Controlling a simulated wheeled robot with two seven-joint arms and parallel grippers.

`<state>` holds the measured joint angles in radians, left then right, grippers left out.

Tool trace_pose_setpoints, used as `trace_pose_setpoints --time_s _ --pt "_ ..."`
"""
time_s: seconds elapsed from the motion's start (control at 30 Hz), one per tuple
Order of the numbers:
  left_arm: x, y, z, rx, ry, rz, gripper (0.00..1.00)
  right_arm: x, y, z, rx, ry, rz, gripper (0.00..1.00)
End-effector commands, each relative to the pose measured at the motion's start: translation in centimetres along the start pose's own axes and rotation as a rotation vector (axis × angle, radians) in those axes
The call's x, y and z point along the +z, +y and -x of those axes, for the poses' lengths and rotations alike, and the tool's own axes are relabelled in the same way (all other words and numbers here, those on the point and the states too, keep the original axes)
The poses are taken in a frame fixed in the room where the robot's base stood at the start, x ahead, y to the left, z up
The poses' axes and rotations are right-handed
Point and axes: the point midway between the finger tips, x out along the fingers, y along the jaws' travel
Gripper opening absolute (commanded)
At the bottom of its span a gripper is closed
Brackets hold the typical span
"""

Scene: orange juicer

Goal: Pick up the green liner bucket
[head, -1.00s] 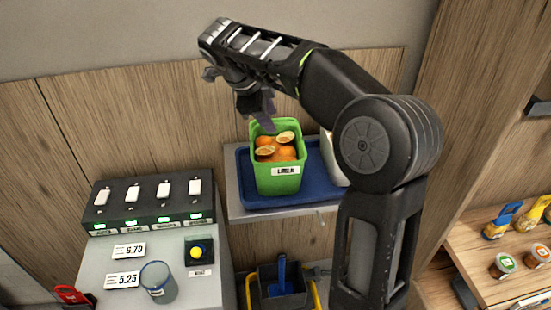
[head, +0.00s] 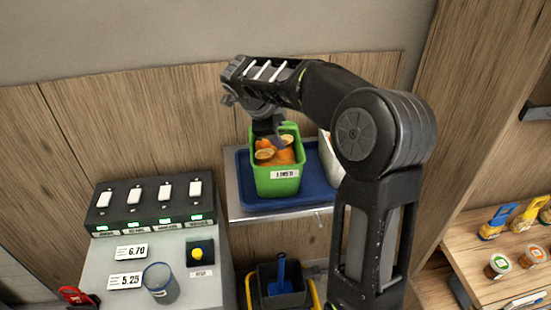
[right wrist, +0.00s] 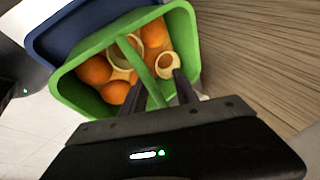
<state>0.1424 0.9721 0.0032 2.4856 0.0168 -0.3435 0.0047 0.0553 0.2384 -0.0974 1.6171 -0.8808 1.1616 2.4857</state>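The green liner bucket (head: 277,183) stands upright on a blue tray, with a white label on its front and orange halves and peel inside. It also shows in the right wrist view (right wrist: 85,99), where a green bar (right wrist: 138,60) crosses its opening. My right gripper (head: 273,138) reaches down into the bucket's opening from above. In the right wrist view its two dark fingers (right wrist: 165,85) are apart, with the near end of the green bar between them. I cannot tell if they touch it. My left gripper is not in view.
The blue tray (head: 243,178) sits on a grey shelf against the wood wall. A white container (head: 327,155) stands right of the bucket, partly behind my arm. A switch box (head: 150,207) and a clear cup (head: 160,283) are at left. A dark bucket (head: 282,290) is below.

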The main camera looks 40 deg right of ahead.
Motion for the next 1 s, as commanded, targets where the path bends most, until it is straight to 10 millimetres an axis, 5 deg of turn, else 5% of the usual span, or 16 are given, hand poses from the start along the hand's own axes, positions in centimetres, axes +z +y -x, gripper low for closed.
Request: trace_pose_setpoints --time_s 0.57,1.0 --pt "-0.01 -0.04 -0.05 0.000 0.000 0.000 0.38 0.01 0.01 -0.06 0.000 0.000 0.000 0.36" --pt "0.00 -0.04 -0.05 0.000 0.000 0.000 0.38 0.00 0.01 -0.06 0.000 0.000 0.000 0.00"
